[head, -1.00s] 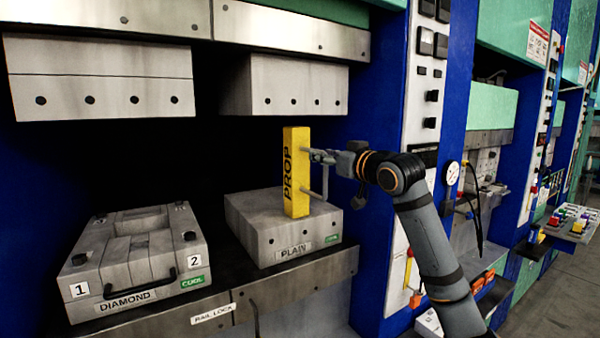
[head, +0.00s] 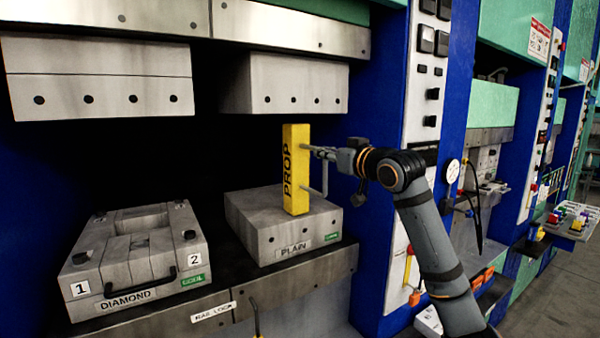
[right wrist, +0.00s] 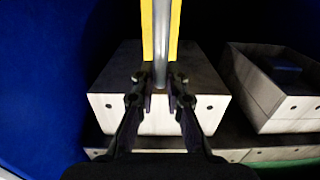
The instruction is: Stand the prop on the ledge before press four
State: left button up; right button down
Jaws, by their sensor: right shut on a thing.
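The prop (head: 296,172) is a tall yellow block marked PROP, upright in front of the right-hand press opening. In the head view it overlaps the grey PLAIN mould (head: 290,228); I cannot tell whether its foot touches the mould or hangs in front of it. My right gripper (head: 326,154) is shut on the prop's grey bar handle, on the prop's right side. In the right wrist view the gripper (right wrist: 160,78) closes around this bar, with the yellow prop (right wrist: 147,30) behind. The ledge (head: 290,288) runs below the moulds. No press number is readable. My left gripper is out of view.
A DIAMOND mould (head: 135,255) with a black handle sits to the left. Upper mould blocks (head: 300,85) hang above both lower moulds. A blue column with a switch panel (head: 425,75) stands at the right. The ledge front carries a RAIL LOCK label (head: 213,312).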

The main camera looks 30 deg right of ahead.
jog(key=shift+s+r, duration=0.1)
jog(key=shift+r, duration=0.45)
jog(key=s+d+b, duration=0.1)
jog(key=s+b, duration=1.1)
jog(key=s, duration=0.5)
jog(key=shift+d, duration=0.15)
dwell(0.5)
